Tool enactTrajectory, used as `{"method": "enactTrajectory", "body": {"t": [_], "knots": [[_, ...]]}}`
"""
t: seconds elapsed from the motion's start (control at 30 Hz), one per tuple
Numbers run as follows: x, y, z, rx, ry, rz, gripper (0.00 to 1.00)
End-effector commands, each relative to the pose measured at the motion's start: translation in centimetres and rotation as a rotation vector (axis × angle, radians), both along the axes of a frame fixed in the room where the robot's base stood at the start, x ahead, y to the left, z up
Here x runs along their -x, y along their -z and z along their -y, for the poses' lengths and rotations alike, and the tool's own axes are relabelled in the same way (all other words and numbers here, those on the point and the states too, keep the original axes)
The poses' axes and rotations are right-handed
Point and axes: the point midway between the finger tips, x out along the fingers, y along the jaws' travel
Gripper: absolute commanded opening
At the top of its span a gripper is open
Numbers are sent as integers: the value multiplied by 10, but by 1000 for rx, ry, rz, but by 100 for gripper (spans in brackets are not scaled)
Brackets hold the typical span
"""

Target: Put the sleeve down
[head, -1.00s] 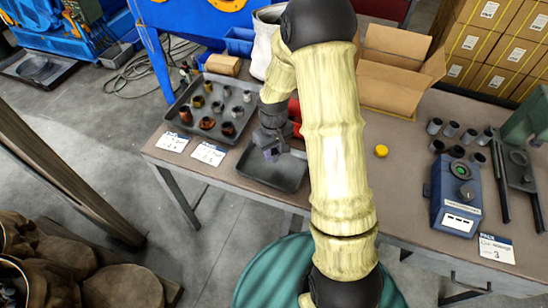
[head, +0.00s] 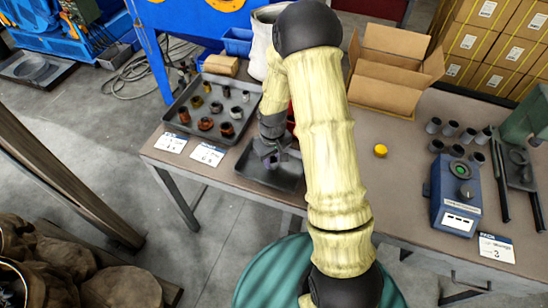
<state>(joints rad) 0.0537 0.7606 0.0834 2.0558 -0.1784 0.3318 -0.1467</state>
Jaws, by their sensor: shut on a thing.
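My gripper (head: 272,157) is at the left of my arm, over the empty-looking dark shallow tray (head: 285,180) near the table's front edge. It is shut on a small dark grey piece, taken to be the sleeve (head: 271,163). The sleeve is small and partly hidden by the fingers, so its shape is unclear. I cannot tell whether it touches the tray floor or hangs just above it. My arm hides the right part of the tray.
A larger tray (head: 188,127) with several rusty, brassy and grey parts stands to the left. An open carton (head: 395,75), a yellow cap (head: 380,150), several grey cylinders (head: 433,125) and a blue device (head: 455,195) are on the right. The table's middle is mostly clear.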

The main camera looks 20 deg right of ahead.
Motion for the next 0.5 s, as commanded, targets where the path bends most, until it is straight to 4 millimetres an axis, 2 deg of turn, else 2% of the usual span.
{"method": "enactTrajectory", "body": {"t": [0.03,0.07,0.17,0.5], "knots": [[0,2,0,0,-1,0,3],[0,2,0,0,-1,0,32],[0,1,0,0,0,0,50],[0,-2,4,0,8,0,50]]}}
